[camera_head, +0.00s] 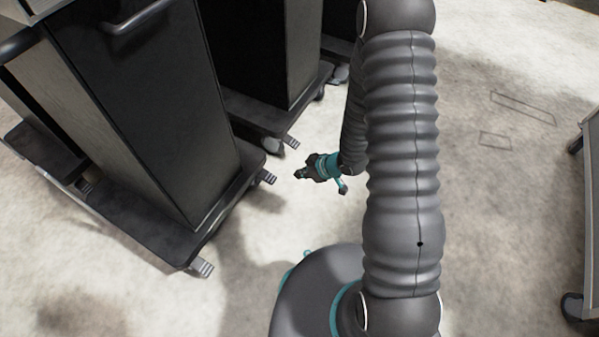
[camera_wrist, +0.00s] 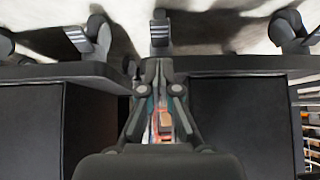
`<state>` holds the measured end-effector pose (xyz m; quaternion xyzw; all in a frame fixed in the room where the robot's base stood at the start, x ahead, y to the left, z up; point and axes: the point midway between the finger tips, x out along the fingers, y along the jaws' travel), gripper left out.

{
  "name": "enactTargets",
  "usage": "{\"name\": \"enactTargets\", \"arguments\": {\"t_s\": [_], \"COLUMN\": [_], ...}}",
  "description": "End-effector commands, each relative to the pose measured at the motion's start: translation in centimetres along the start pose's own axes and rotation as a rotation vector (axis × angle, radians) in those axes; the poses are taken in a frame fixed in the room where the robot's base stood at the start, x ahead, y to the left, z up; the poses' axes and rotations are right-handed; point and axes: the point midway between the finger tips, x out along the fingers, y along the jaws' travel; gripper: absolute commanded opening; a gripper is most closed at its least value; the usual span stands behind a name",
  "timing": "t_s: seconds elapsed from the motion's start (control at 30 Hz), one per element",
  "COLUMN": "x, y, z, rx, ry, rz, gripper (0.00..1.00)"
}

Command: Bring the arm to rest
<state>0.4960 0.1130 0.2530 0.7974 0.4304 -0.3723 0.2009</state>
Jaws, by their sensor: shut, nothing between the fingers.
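My gripper (camera_head: 299,173) shows in the head view left of my grey arm, above the pale floor and to the right of the dark cabinets. It points left towards the gap between two cabinets. In the wrist view my gripper (camera_wrist: 158,66) has its fingertips close together, shut and empty. My arm stands bent over my base in the head view, and it hides part of the gripper's wrist.
A dark wheeled cabinet (camera_head: 165,120) with a handle stands at the left. A second wheeled cabinet (camera_head: 262,50) stands behind it. Another wheeled unit (camera_head: 592,200) is at the right edge. The pale floor (camera_head: 500,200) between is clear.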

Motion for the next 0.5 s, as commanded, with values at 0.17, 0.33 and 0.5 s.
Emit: {"name": "enactTargets", "arguments": {"t_s": [0.17, 0.33, 0.5], "x": [0.0, 0.0, 0.0], "y": [0.0, 0.0, 0.1], "z": [0.0, 0.0, 1.7], "rx": [0.0, 0.0, 0.011], "ry": [0.0, -0.001, -0.076], "rz": [0.0, 0.0, 0.004], "gripper": [0.0, 0.0, 0.0]}}
